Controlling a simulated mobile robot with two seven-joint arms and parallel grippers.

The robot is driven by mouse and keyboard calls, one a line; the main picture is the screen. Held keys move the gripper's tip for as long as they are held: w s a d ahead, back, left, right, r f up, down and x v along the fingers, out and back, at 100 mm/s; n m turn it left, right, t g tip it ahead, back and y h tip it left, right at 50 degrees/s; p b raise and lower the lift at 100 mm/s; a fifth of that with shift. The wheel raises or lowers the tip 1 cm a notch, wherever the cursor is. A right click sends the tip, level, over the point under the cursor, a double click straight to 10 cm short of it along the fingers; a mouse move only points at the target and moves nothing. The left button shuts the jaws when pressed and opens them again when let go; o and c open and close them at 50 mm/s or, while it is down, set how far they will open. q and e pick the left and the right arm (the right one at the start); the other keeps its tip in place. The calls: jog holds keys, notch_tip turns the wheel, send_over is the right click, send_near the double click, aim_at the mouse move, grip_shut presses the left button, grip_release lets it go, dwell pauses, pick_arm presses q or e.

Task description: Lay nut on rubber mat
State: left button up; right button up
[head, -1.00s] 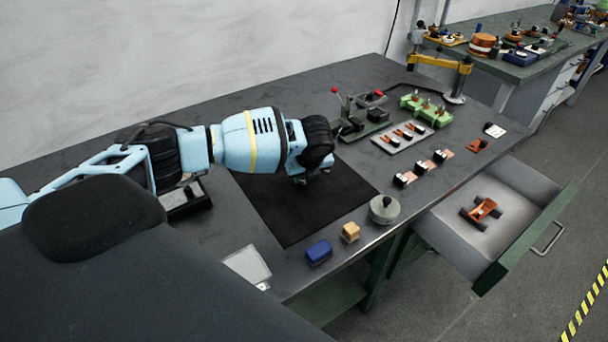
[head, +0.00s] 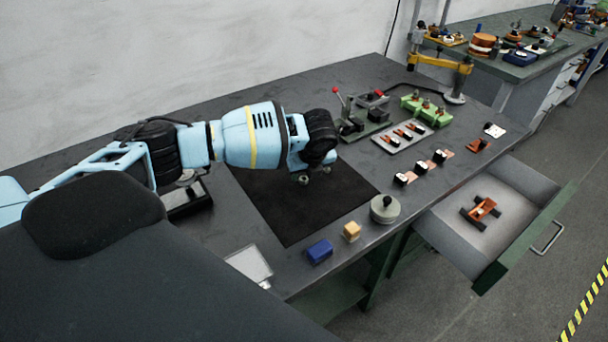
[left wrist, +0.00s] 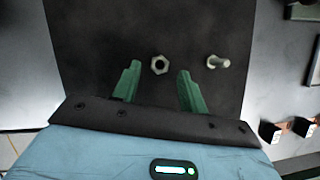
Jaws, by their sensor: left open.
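The nut (left wrist: 159,64) is a pale metal hexagon lying flat on the black rubber mat (left wrist: 88,32). It sits just ahead of the gap between my left fingertips, apart from both fingers. My left gripper (left wrist: 157,74) is open and empty, with its green fingers spread. A bolt (left wrist: 218,61) lies on the mat to the right of the nut. In the head view the rubber mat (head: 288,218) lies on the bench, and my left gripper (head: 314,160) is above its far part, its fingers mostly hidden. My right gripper is not in view.
A grey round weight with a knob (head: 385,210), a yellow block (head: 351,231) and a blue block (head: 320,252) stand along the bench's front edge. Copper pieces (head: 420,168) lie to the right. An open drawer (head: 520,215) juts out at front right.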

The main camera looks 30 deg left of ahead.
pick_arm(q)
jog(key=p+v, duration=0.1)
jog(key=v, duration=0.9)
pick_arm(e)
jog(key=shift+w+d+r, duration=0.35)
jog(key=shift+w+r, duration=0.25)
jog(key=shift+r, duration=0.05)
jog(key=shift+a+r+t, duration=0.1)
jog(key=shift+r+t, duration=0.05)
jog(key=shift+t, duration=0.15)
